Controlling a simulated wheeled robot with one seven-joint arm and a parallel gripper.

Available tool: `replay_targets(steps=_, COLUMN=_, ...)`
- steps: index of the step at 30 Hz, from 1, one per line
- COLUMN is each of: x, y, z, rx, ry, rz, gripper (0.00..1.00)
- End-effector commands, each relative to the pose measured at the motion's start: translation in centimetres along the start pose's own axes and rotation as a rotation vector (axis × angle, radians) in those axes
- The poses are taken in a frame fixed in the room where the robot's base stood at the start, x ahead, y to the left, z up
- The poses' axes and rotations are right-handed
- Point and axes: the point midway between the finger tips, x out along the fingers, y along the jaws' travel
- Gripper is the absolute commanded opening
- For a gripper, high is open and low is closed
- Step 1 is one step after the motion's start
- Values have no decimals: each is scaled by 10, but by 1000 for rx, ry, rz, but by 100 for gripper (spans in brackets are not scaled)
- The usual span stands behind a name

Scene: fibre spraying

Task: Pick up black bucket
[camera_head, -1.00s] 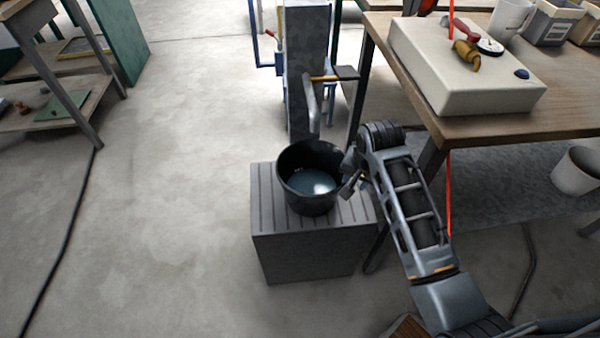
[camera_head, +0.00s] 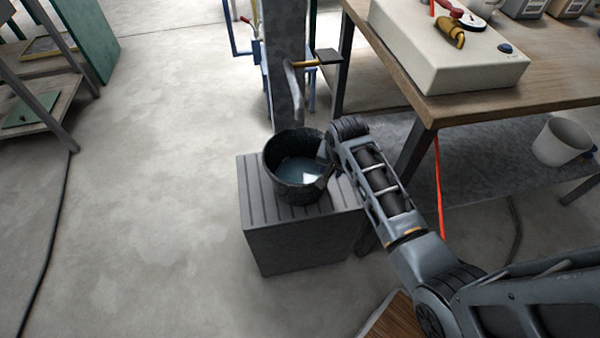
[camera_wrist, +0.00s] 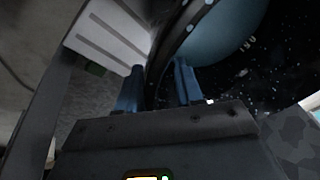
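The black bucket (camera_head: 291,190) stands upright on a grey ribbed block and holds bluish liquid. My gripper (camera_wrist: 158,82) is at the bucket's right rim in the head view, where my wrist partly hides that side. In the wrist view, the dark rim and wall of the bucket (camera_wrist: 165,50) run between my two bluish fingers. The right finger is on the inner side of the wall and the left finger on the outer side. The fingers are spread, and I see no clear grip on the wall.
The grey block (camera_head: 300,245) supports the bucket. A wooden table (camera_head: 470,108) with a beige box (camera_head: 450,60) stands to the right. A metal post (camera_head: 285,75) rises behind the bucket. A white bucket (camera_head: 562,142) sits on the lower shelf.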

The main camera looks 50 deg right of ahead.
Motion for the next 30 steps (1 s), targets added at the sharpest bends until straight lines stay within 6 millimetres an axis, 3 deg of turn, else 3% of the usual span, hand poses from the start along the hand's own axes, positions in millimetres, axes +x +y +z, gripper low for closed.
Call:
replay_targets(steps=6, x=0, y=0, z=0, rx=0, ry=0, rz=0, gripper=35)
replay_targets(steps=17, x=0, y=0, z=0, rx=0, ry=0, rz=0, gripper=1)
replay_targets(steps=30, x=0, y=0, z=0, rx=1, ry=0, rz=-1, gripper=0)
